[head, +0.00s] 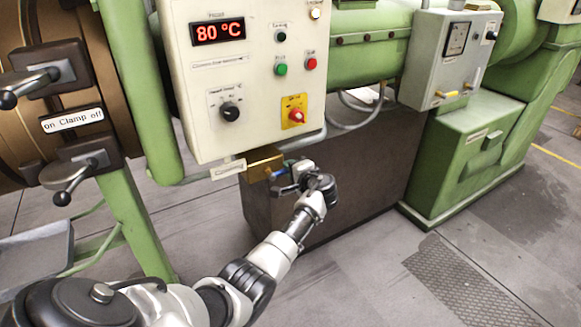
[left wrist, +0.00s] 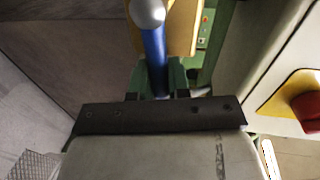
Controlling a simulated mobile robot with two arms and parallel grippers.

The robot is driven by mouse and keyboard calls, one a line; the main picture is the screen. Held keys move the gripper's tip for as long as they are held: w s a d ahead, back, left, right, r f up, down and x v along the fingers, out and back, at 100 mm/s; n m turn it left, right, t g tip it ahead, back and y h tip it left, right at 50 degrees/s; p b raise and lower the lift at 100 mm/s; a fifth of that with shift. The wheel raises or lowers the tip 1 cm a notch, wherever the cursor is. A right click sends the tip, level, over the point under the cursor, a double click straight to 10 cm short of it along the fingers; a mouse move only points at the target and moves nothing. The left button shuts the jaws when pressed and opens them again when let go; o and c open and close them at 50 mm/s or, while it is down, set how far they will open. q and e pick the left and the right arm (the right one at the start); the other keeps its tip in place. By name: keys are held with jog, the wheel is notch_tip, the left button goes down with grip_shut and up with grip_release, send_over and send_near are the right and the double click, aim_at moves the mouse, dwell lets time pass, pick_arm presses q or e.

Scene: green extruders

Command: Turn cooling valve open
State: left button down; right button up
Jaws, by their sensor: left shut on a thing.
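The cooling valve has a brass-coloured body (head: 262,163) below the control panel, beside a white "Cooling" label (head: 228,169). Its blue handle (head: 276,173) is small and partly covered by my gripper in the head view. In the left wrist view the blue handle (left wrist: 154,50) runs from a rounded silver end (left wrist: 147,13) down between my fingers. My left gripper (head: 284,177) is at the valve, shut on the blue handle. The fingertips are partly hidden behind the dark gripper plate in the wrist view. My right gripper is not in view.
The control panel (head: 252,110) hangs just above my left gripper, with a red knob on a yellow plate (head: 295,112). A brown cabinet (head: 365,165) stands behind the gripper. Clamp levers (head: 70,180) are at the left. The floor (head: 350,275) at the front right is clear.

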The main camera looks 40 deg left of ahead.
pick_arm(q)
jog(key=shift+f+m, duration=0.3)
dwell(0.4)
jog(key=c, duration=1.1)
grip_release()
jog(key=shift+d, duration=0.1)
jog(key=v, duration=1)
jog(key=shift+d+r, duration=0.15)
jog(key=shift+d, duration=0.2)
jog(key=shift+s, duration=0.1)
